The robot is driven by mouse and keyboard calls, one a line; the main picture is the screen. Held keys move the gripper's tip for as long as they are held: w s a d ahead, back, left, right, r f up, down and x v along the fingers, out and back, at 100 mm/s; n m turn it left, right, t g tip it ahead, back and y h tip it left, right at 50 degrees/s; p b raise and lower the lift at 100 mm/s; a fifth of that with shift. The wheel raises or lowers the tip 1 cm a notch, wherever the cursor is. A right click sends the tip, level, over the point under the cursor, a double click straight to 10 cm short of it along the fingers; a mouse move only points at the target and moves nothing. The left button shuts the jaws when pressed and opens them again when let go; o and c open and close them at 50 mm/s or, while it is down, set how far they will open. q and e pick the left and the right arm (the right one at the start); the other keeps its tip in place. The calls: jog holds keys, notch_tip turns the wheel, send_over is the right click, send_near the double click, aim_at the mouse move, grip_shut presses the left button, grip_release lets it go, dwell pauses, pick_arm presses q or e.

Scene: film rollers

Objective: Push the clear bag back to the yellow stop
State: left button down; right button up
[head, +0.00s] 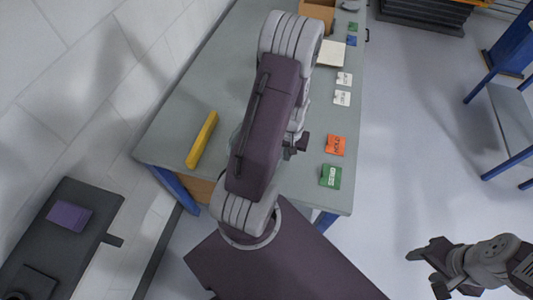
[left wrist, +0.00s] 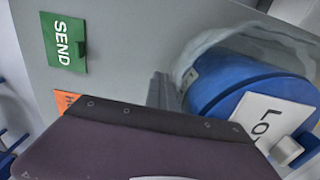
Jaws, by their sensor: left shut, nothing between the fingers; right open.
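The yellow stop (head: 201,140) is a bar lying across the near left part of the grey table. The clear bag (left wrist: 205,47) shows in the left wrist view, with a blue roller (left wrist: 225,88) and a white label inside; in the head view my left arm hides most or all of it. My left gripper (head: 298,147) is shut and empty, low over the table; its fingers (left wrist: 160,90) are just left of the bag in the left wrist view. I cannot tell whether they touch it. My right gripper (head: 428,262) is open and empty, off the table.
An orange card (head: 335,146) and a green SEND card (head: 330,176) lie near the table's right edge. White cards (head: 343,79) and a cardboard box (head: 318,12) are farther back. A blue-framed stand (head: 508,118) is at right. Bare tabletop (head: 215,75) lies behind the stop.

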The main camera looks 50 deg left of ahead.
pick_arm(q)
jog(key=shift+s+a+p, duration=0.15)
jog(key=shift+s+a, duration=0.8)
jog(key=shift+a, duration=0.6)
jog(key=shift+s+a+p, duration=0.15)
jog(key=shift+s+a, duration=0.85)
jog(key=shift+a, duration=0.6)
jog(key=shift+s+a+p, duration=0.15)
jog(key=shift+s+a, duration=0.8)
jog(key=shift+a, duration=0.6)
jog(key=shift+w+d, duration=0.55)
jog(key=shift+d, duration=0.35)
jog(key=shift+w+d, duration=0.5)
jog(key=shift+d, duration=0.35)
